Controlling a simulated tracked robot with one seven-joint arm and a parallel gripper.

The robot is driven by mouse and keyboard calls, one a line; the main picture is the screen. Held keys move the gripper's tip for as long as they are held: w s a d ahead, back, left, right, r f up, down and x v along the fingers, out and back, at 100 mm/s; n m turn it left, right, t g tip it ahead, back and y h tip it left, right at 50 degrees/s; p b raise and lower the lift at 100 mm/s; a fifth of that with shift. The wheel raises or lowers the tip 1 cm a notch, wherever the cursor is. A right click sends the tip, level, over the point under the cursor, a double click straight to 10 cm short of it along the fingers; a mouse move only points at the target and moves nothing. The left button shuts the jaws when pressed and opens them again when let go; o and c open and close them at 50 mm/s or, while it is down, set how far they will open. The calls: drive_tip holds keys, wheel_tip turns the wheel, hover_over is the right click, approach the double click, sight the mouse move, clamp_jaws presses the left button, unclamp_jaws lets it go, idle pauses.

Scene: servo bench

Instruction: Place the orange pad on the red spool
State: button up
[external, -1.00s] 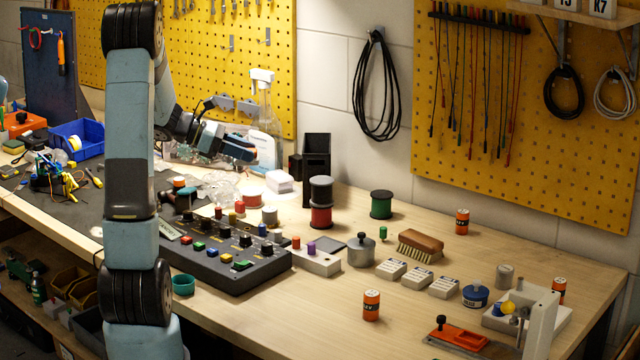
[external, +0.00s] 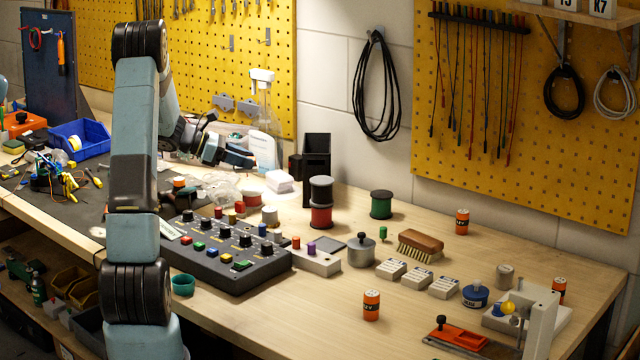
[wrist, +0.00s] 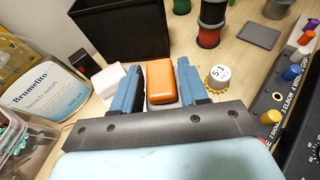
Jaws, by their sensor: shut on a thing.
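The orange pad (wrist: 160,82) is a rounded orange block between the two blue fingers of my gripper (wrist: 158,88) in the wrist view. My gripper is shut on it. In the external view my gripper (external: 240,158) hangs over the back left of the bench, left of the spools, and the pad cannot be made out there. The red spool (external: 321,217) stands upright on the bench, with a dark grey spool-like part (external: 320,191) directly above it. The red spool also shows at the top of the wrist view (wrist: 207,38), ahead and to the right, apart from my gripper.
A black open bin (external: 316,155) stands behind the red spool, and a green spool (external: 381,205) to its right. White blocks (external: 280,182) and a labelled bottle (external: 264,150) are close to my gripper. A control box (external: 225,255) with knobs lies in front.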

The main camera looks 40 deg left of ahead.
sight(249, 191)
drive_tip(key=w+f, duration=0.1)
drive_tip(key=w+a+f, duration=0.1)
drive_tip(key=f, duration=0.1)
drive_tip(key=shift+w+f, duration=0.1)
drive_tip(key=shift+w, duration=0.15)
wheel_tip(249, 191, down, 3)
drive_tip(key=shift+w+f, duration=0.15)
drive_tip(key=shift+f, duration=0.05)
drive_tip(key=o, duration=1)
drive_tip(key=v, duration=1.2)
